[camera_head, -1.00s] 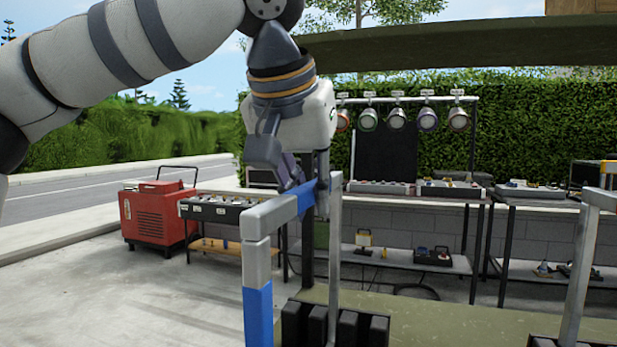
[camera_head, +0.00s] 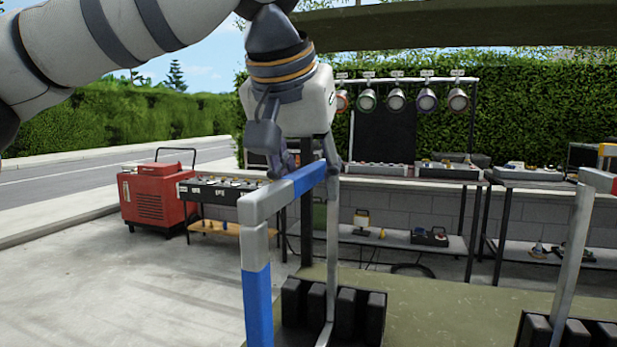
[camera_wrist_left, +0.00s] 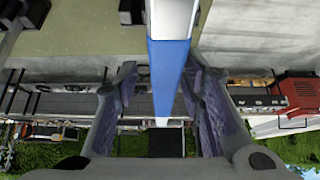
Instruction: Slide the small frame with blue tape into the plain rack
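The small frame is grey with blue tape on its front post (camera_head: 257,300) and top bar. It stands upright at the centre-left of the head view. Its rear post comes down among the black blocks of a rack (camera_head: 362,315); its foot and seating are hard to tell. My left gripper (camera_head: 308,170) is above the top bar, pointing down, with one finger on each side of the blue tape. In the left wrist view, the gripper (camera_wrist_left: 160,110) is open, with the taped bar (camera_wrist_left: 168,75) between its fingers and a gap visible on the left side. My right gripper is not in view.
A second frame with red tape (camera_head: 572,250) stands in another black rack (camera_head: 590,335) at the right. Both racks are on a green deck (camera_head: 440,310). Behind are shelves (camera_head: 400,240) with gear, hanging lamps (camera_head: 397,100) and a red machine (camera_head: 153,197).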

